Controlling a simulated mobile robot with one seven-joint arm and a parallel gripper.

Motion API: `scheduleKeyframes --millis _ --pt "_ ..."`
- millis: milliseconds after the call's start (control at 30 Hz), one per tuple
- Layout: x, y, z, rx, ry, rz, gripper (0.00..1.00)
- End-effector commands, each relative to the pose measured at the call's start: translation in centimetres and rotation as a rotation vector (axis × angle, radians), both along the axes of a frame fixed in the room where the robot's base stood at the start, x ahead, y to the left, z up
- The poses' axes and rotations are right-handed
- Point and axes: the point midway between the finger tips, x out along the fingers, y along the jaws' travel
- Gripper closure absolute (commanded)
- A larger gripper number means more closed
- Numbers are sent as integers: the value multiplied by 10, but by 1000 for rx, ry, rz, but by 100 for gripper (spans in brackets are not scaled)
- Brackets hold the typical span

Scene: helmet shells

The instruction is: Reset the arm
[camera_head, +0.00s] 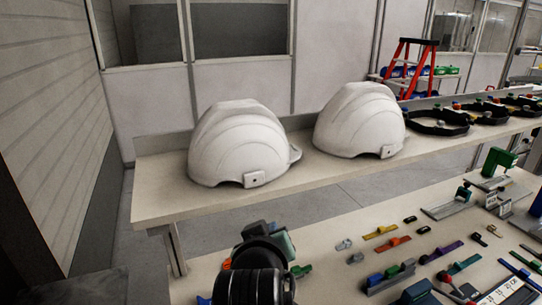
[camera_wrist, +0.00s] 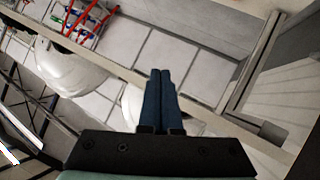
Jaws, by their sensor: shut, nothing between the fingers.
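My arm's dark end (camera_head: 262,262) rises at the bottom middle of the head view, in front of the near table. In the wrist view my gripper (camera_wrist: 160,74) is shut, its two dark blue fingers pressed together with nothing between them. Two white helmet shells stand on the back table in the head view: a left one (camera_head: 232,145) and a right one (camera_head: 358,122). Both are apart from my gripper. In the wrist view one shell (camera_wrist: 68,75) shows at the left and another (camera_wrist: 131,105) is partly hidden behind the fingers.
The back table (camera_head: 160,205) also holds dark ring-shaped bands (camera_head: 438,121) at the right. The near table (camera_head: 335,225) carries several small coloured parts, a green-topped device (camera_head: 499,160) and fixtures. A red ladder (camera_head: 412,65) stands behind. A slatted wall (camera_head: 45,120) is at the left.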

Motion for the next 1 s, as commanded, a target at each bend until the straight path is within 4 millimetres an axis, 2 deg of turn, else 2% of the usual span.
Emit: scheduleKeyframes --millis 33,167,200,267,300,400,500,600,700,1000 --pt "-10 0 33 107 -115 -17 100" --pt "-45 -3 115 388 -393 -30 100" --pt "-52 -2 142 427 -474 -16 100" --pt "-59 -2 185 419 -603 13 100" --pt "-68 -2 212 419 -688 30 100" --pt "-97 -2 274 417 -891 75 100" --pt "-129 -2 322 414 -1064 112 100" --pt "-155 -2 352 410 -1185 139 100" --pt "-171 -2 367 407 -1251 154 100" --pt "-175 -2 371 406 -1270 158 100"
